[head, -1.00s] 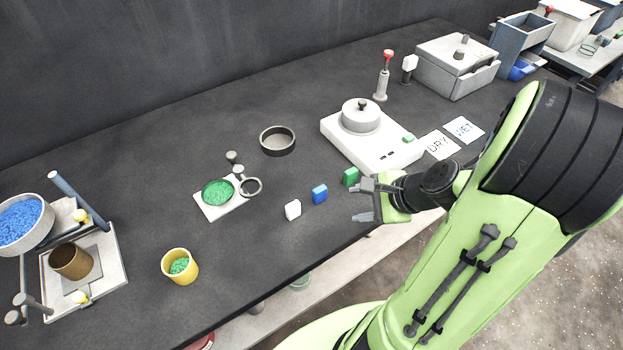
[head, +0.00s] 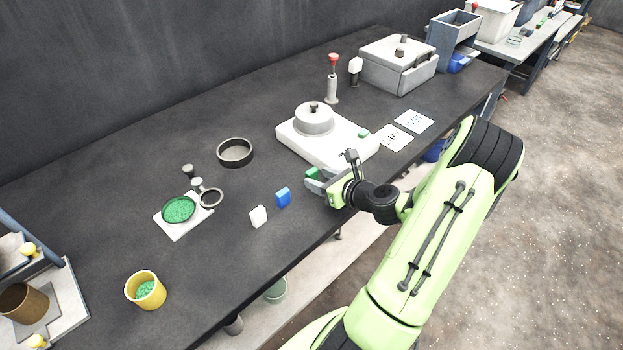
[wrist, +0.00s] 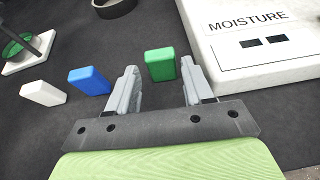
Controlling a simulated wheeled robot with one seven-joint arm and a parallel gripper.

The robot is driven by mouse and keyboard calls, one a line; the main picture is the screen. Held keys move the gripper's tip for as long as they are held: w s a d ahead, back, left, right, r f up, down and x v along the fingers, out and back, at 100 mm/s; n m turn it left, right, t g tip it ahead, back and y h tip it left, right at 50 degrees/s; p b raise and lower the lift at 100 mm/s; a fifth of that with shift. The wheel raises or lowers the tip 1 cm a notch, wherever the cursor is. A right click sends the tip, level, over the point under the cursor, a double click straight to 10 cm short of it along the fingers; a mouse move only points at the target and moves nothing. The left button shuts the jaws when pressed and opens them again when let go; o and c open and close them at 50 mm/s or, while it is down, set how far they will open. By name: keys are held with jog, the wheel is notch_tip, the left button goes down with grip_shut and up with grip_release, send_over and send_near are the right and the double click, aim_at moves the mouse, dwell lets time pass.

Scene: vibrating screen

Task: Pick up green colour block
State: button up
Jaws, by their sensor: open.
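The green block (head: 313,173) stands on the dark bench, just in front of the white moisture device, partly hidden by my gripper in the head view. My gripper (head: 315,181) is low over the bench edge, its fingers pointing at the block. In the wrist view the green block (wrist: 160,66) appears between the two spread fingers of my gripper (wrist: 159,68), with a gap on each side. The fingers are open and hold nothing. I cannot tell how far the block lies beyond the fingertips.
A blue block (head: 283,197) and a white block (head: 258,216) stand to the left along the bench edge. The white moisture device (wrist: 250,50) is close to the right finger. A black ring (head: 235,152) lies further back. A yellow cup (head: 146,291) stands at the front left.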

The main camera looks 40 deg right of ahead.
aim_at(314, 176)
jog(key=x, duration=0.4)
jog(key=shift+w+f+b, duration=0.15)
jog(key=shift+w+b, duration=0.05)
jog(key=shift+b, duration=0.15)
jog(key=shift+s, duration=0.1)
jog(key=c, duration=0.7)
notch_tip(314, 176, up, 10)
jog(key=p, duration=0.4)
